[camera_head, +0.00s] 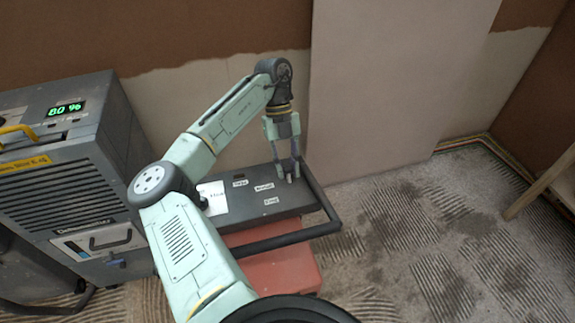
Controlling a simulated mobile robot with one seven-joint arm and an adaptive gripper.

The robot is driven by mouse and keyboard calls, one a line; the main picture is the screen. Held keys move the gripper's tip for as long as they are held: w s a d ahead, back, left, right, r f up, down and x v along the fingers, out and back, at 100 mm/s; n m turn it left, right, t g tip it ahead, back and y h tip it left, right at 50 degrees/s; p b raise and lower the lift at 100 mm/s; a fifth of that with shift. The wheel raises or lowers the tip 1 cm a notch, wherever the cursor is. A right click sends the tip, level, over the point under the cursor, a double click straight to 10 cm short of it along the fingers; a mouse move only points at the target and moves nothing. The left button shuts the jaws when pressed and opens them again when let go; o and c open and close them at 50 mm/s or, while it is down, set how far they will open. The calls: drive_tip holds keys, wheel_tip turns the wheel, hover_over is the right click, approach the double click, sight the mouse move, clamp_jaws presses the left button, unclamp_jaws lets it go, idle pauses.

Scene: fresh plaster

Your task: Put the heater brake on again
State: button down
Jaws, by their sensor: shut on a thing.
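The heater's dark top panel (235,211) sits on a red body (278,265), right of the grey machine. It carries several small pale labels, too small to read surely, and a white sheet at its left end. My gripper (290,178) points down at the panel's right back part. Its fingers are shut on a small control there, mostly hidden between the fingertips. I cannot tell which way this control is set, nor surely that it is the brake.
A black bar handle (325,200) frames the panel's right end. A grey dehumidifier (60,180) reading 80 % stands at left. A large pale board (390,80) leans on the wall behind. Ridged grey floor (440,250) lies open at right, with a wooden piece (540,185) at the edge.

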idle(0.3)
drive_tip(key=c, duration=1.4)
unclamp_jaws()
drive_tip(key=v, duration=1.2)
